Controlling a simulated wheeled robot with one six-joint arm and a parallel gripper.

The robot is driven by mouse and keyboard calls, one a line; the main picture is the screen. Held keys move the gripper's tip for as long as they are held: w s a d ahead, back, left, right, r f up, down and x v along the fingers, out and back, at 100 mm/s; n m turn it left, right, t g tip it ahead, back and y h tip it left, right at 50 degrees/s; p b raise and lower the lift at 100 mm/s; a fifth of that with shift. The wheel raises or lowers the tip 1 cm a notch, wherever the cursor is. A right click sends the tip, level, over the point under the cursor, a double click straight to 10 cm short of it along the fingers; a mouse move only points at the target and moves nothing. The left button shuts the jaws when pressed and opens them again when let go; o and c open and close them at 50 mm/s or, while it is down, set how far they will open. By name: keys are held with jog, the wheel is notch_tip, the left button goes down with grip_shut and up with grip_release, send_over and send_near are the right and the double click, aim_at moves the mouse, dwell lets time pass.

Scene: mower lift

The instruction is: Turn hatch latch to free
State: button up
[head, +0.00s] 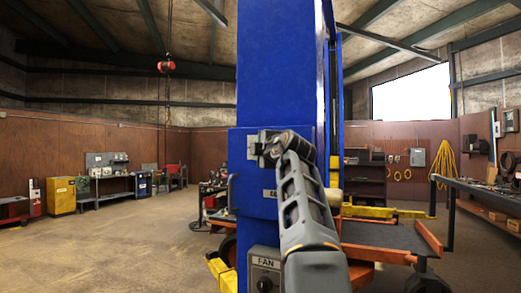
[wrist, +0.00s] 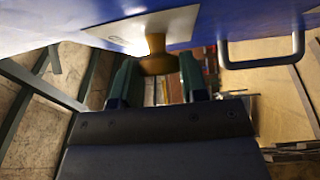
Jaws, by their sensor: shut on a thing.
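The hatch latch is a brass-coloured knob (wrist: 156,47) standing out from a white label plate (wrist: 182,25) in the wrist view. My gripper (wrist: 158,80) has one dark green finger on each side of the knob and is shut on it. The fingertips are partly hidden, so the exact contact is hard to see. In the head view my gripper (head: 264,148) is up against the front of the blue hatch box (head: 248,206). My wrist hides the latch there. The latch's turn angle cannot be told.
A bar handle (wrist: 265,63) stands out from the hatch beside the latch, and it also shows in the head view (head: 230,190). A grey FAN control box (head: 263,272) sits below the hatch. An orange-framed lift platform (head: 385,238) is at right. The floor at left is clear.

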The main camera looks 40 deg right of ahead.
dwell(0.7)
jog(key=o, duration=0.9)
jog(key=shift+g, duration=0.3)
jog(key=b+v, duration=0.3)
jog(key=v, duration=1.1)
jog(key=shift+b, duration=0.4)
jog(key=shift+w+n, duration=0.1)
jog(key=shift+n, duration=0.2)
